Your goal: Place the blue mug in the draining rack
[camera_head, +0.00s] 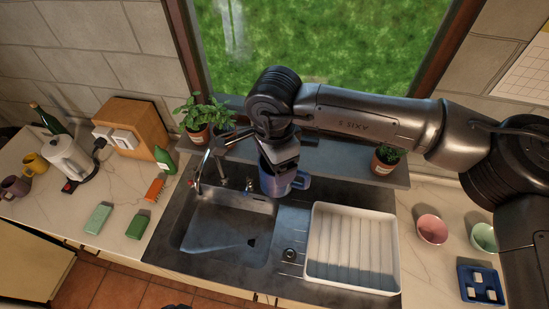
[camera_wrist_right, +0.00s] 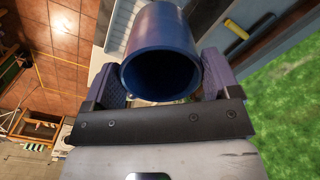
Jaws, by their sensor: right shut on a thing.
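The blue mug (camera_head: 274,185) hangs between the fingers of my right gripper (camera_head: 280,160), above the counter between the sink and the rack, its handle toward the right. In the right wrist view, the mug (camera_wrist_right: 158,32) shows its dark open mouth toward the camera, with a finger of the right gripper (camera_wrist_right: 163,80) on each side. The draining rack (camera_head: 352,245) is a white ribbed tray right of the sink, and it is empty. The mug is apart from it, to its upper left. My left gripper is not in view.
The sink (camera_head: 225,235) with its tap (camera_head: 208,160) lies left of the mug. A potted plant (camera_head: 385,158) stands on the ledge behind the rack. A pink bowl (camera_head: 432,229) and green bowl (camera_head: 484,237) stand right of the rack. A blue tray (camera_head: 481,284) lies further right.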

